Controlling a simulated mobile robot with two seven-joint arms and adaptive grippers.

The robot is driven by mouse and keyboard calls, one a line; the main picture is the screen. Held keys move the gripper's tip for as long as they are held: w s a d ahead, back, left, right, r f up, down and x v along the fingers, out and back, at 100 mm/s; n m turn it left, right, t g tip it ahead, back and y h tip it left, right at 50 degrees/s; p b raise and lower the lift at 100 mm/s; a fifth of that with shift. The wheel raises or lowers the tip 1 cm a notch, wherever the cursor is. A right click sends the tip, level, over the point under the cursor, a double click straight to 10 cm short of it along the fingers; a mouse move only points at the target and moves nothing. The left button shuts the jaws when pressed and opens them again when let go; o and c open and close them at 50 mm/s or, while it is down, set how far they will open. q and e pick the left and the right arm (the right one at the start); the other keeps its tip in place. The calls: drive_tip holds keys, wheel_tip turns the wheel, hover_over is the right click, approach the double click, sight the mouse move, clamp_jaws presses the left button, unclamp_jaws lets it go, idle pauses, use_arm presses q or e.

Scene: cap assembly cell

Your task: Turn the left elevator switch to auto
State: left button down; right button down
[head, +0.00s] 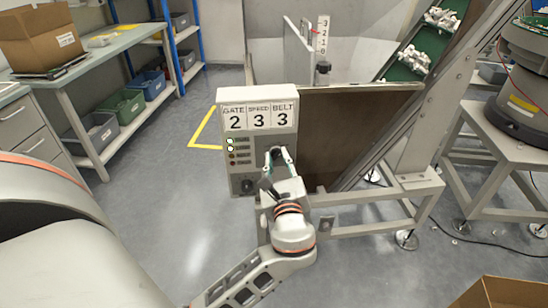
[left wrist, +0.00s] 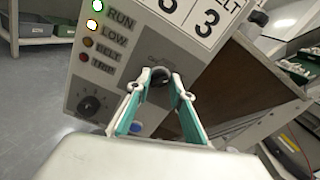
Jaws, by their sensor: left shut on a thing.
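The elevator control box (head: 232,165) is a light grey panel headed GATE 2, SPEED 3 and BELT 3. My left gripper (head: 279,153) is in front of its right half. In the left wrist view the left gripper (left wrist: 160,80) has its fingertips closed around a dark switch knob (left wrist: 160,73) on the panel face. The fingers cover most of the knob and its label, so I cannot read its position. A separate black dial (left wrist: 90,104) sits lower left on the panel. My right gripper is not in view.
The RUN (left wrist: 97,5) and LOW (left wrist: 92,25) lamps are lit; the BELT and TRIP lamps look dim. A blue button (left wrist: 137,126) is partly behind a finger. A brown hopper side (head: 350,130) adjoins the box on the right. Open floor (head: 180,220) lies to the left.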

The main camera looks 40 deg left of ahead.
use_arm(q)
drive_tip(key=shift+r+n+p, duration=0.3)
drive_tip(key=shift+n, duration=0.1)
drive_tip(key=shift+f+n, duration=0.25)
drive_tip(key=shift+n, duration=0.55)
drive_tip(key=shift+f+n, duration=0.1)
drive_tip(key=shift+n, duration=0.7)
drive_tip(key=shift+f+n, duration=0.1)
drive_tip(key=shift+n, duration=1.5)
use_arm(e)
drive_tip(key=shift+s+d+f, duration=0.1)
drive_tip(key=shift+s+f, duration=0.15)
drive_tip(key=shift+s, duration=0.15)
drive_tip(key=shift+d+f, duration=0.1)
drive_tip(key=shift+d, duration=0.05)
